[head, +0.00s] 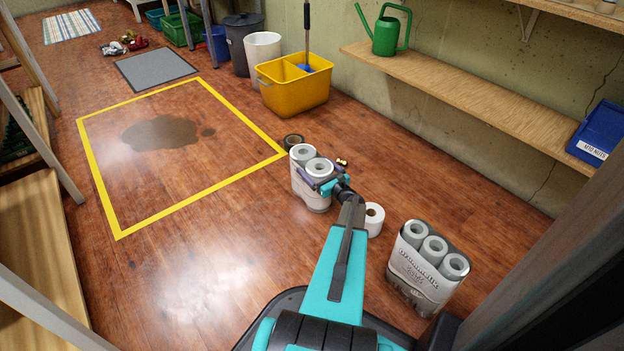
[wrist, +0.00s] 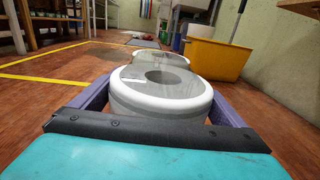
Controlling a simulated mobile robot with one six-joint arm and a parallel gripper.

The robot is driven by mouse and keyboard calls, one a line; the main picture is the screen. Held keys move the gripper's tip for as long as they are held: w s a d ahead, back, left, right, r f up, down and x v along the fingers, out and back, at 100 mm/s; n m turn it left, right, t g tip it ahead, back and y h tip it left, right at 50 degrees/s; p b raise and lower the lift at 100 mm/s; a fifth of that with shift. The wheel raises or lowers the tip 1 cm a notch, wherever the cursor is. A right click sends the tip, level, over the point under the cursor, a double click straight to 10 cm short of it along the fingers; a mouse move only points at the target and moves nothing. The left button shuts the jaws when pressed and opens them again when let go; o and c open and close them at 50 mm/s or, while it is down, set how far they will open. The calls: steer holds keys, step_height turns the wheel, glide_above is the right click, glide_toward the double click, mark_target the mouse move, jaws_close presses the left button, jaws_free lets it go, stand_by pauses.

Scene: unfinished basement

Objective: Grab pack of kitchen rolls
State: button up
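A pack of kitchen rolls (head: 309,190) in clear wrap stands upright on the wooden floor near the picture's middle. My gripper (head: 320,180) is at its top near end. In the wrist view my gripper (wrist: 160,88) is open, with its purple fingers on either side of the nearest roll of the pack (wrist: 160,100). The fingertips are partly hidden behind the roll, and I cannot tell if they touch the wrap. A second pack (head: 420,272), with three rolls showing on top, stands upright at the lower right.
A yellow mop bucket (head: 295,92) stands farther back. Yellow tape (head: 200,202) frames a wet patch at left. A wooden shelf (head: 470,98) runs along the right wall.

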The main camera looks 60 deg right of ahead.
mark_target(315, 162)
steer(key=c, duration=1.4)
steer(key=shift+o, duration=0.2)
steer(key=shift+r, duration=0.1)
steer(key=shift+r+p, duration=1.25)
steer(key=shift+r, duration=0.55)
steer(key=s+a+r+p, duration=0.1)
steer(key=s+a+p, duration=0.3)
steer(key=a, duration=1)
steer(key=shift+s+r+p, duration=0.15)
steer(key=shift+s+p, duration=0.15)
steer(key=shift+s, duration=1.55)
